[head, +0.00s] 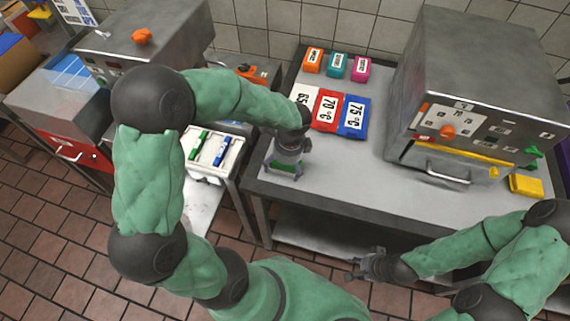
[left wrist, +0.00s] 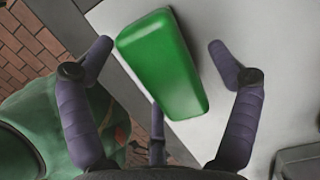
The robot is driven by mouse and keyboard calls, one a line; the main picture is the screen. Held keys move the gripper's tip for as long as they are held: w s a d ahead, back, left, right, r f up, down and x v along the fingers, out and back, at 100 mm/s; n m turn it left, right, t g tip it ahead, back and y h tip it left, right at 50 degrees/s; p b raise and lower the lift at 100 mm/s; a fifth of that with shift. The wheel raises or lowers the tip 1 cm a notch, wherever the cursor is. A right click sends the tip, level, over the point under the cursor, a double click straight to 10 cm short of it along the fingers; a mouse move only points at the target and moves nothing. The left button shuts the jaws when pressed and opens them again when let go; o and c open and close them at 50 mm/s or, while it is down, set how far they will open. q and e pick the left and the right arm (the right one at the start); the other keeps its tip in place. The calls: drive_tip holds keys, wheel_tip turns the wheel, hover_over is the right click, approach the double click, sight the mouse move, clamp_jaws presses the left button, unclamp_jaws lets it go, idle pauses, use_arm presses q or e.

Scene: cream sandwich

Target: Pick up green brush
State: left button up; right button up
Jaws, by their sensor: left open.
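The green brush (left wrist: 165,65) looks like a rounded green block in the left wrist view, lying on the grey table top near its edge. In the head view only a part of the green brush (head: 284,168) shows beneath my left gripper. My left gripper (head: 287,158) is open above it, with fingers spread on both sides in the left wrist view (left wrist: 160,48). I see gaps between the fingers and the brush. My right gripper (head: 360,268) is away to the right, below the table's front edge; its finger opening is too small to judge.
A metal oven (head: 465,100) stands on the right of the table (head: 355,185), with a yellow block (head: 526,186) beside it. Temperature-labelled packets, including a red one (head: 325,110) and a blue one (head: 353,117), lie behind my left gripper. A white tray (head: 212,170) holds green and blue items.

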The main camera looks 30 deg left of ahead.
use_arm(q)
drive_tip(key=c, duration=1.3)
drive_tip(key=shift+r, duration=0.15)
drive_tip(key=shift+r, duration=0.25)
wheel_tip(320, 180, up, 4)
drive_tip(key=shift+s+f+p, duration=0.1)
drive_tip(key=shift+f+p, duration=0.05)
drive_tip(key=shift+p, duration=0.65)
drive_tip(key=shift+s+a+r+p, duration=0.4)
drive_tip(key=shift+s+r+p, duration=0.25)
drive_tip(key=shift+s+r, duration=1.25)
drive_tip(key=shift+s+a+r+p, duration=0.35)
drive_tip(key=shift+s+r+p, duration=0.6)
drive_tip(key=shift+s, duration=1.7)
drive_tip(key=shift+s+a+r+p, duration=0.4)
drive_tip(key=shift+s+r, duration=1.3)
drive_tip(key=shift+s, duration=0.6)
